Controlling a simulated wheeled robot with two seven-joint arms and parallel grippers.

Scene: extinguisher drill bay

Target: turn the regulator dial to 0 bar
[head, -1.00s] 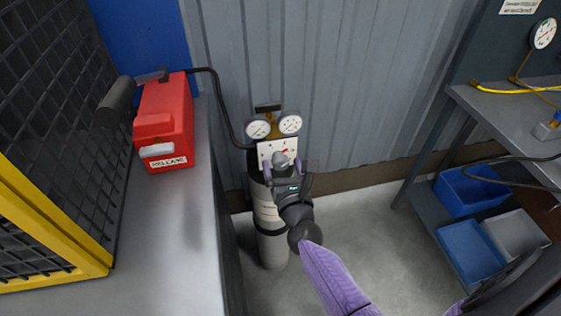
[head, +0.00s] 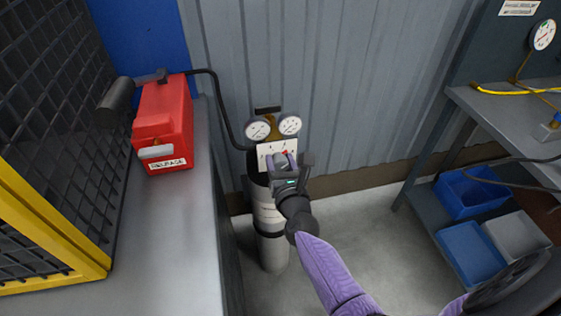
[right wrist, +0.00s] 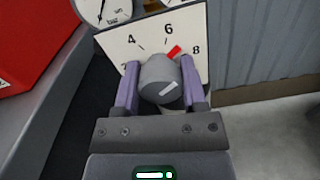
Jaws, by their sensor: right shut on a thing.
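The regulator dial (right wrist: 160,80) is a grey round knob with a white line on top, in front of a white scale plate (right wrist: 120,45). The plate shows 4, 6 and 8; a digit at far left is partly hidden. A red mark (right wrist: 174,51) lies between 6 and 8, and the white line slants to the upper right. In the head view the plate (head: 264,150) sits above the grey cylinder (head: 270,217). My right gripper (right wrist: 160,82) is shut on the dial, one purple finger on each side. It also shows in the head view (head: 283,160).
Two round gauges (head: 258,130) (head: 290,124) stand above the plate. A black hose (head: 222,100) runs left to a red case (head: 165,125) on a grey counter (head: 175,235). A shelf with blue bins (head: 470,190) stands right. Floor between is clear.

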